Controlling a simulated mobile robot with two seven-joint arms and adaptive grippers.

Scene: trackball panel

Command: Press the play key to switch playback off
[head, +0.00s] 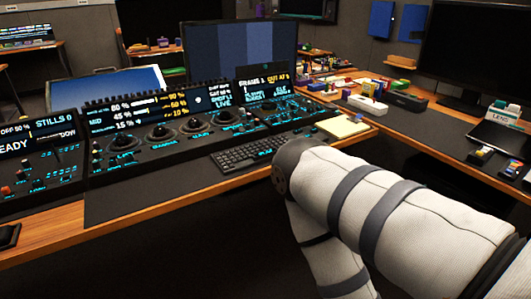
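The dark trackball panel (141,152) stands on the desk, with several trackballs and lit displays along its top. A section with many small blue-lit keys (291,110) forms its right end. The key labels are too small to read, so I cannot tell which key is play. My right arm comes in from the lower right, with its white padded elbow in front of the desk. Its forearm bends down out of the picture, so the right gripper is hidden. My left arm and gripper are not in view.
A black keyboard (248,153) lies in front of the panel, with a yellow notepad (343,126) to its right. Monitors (241,52) stand behind. Small boxes and trays clutter the right desk. The dark desk mat (140,195) left of the keyboard is clear.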

